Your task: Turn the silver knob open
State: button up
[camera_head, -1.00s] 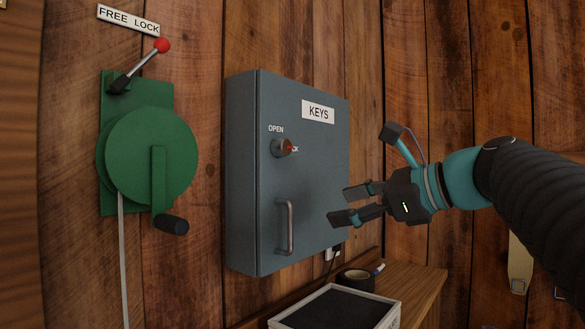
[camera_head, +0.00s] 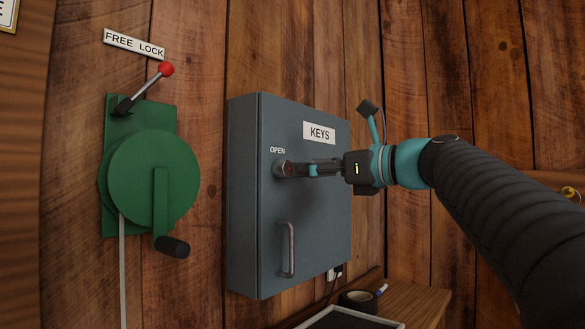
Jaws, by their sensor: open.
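The silver knob (camera_head: 281,168) is on the front of the grey-blue key cabinet (camera_head: 262,225), just below the word OPEN. My gripper (camera_head: 297,169) is at the knob, its fingers pointing left at it, and it hides the knob's right side and the lettering beside it. The jaws are open; whether the fingertips touch the knob is hard to tell. The knob's red mark is not clearly visible behind the fingers.
A vertical handle (camera_head: 289,249) is on the cabinet door below the knob. A green winch (camera_head: 150,180) with a crank and red-tipped lever hangs at left. A wooden shelf (camera_head: 411,290) with a tray (camera_head: 352,318) and a tape roll (camera_head: 357,299) is below.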

aim_at(289, 168)
jog(key=shift+x, duration=2.45)
jog(key=c, duration=1.2)
jog(key=shift+o, duration=0.2)
